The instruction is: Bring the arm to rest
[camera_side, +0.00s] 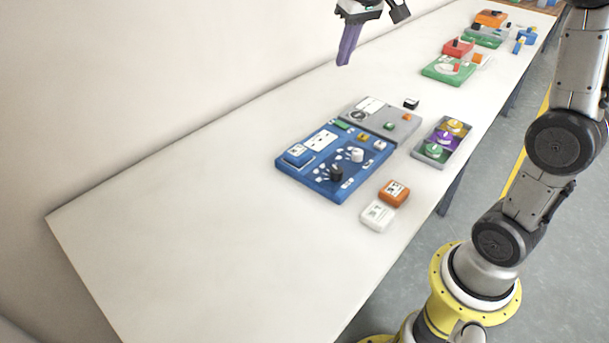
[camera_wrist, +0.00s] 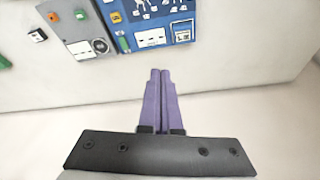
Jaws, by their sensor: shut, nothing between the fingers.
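My gripper (camera_side: 346,50) has purple fingers and hangs in the air above the far edge of the white table, near the wall, in the side view. It also shows in the wrist view (camera_wrist: 160,72), where its two fingers lie together with nothing between them. A blue panel (camera_side: 311,183) with knobs and labels lies on the table, below and apart from my gripper. A grey panel (camera_side: 403,129) adjoins it. In the wrist view, parts of the blue panel (camera_wrist: 148,43) and the grey panel (camera_wrist: 75,27) show at the top.
A grey tray (camera_side: 416,154) holds purple, yellow and green round pieces. An orange block (camera_side: 394,192) and a white block (camera_side: 377,215) lie in front of the blue panel. A green board (camera_side: 436,72) and other devices stand farther back. The white table's (camera_side: 190,245) left part is clear.

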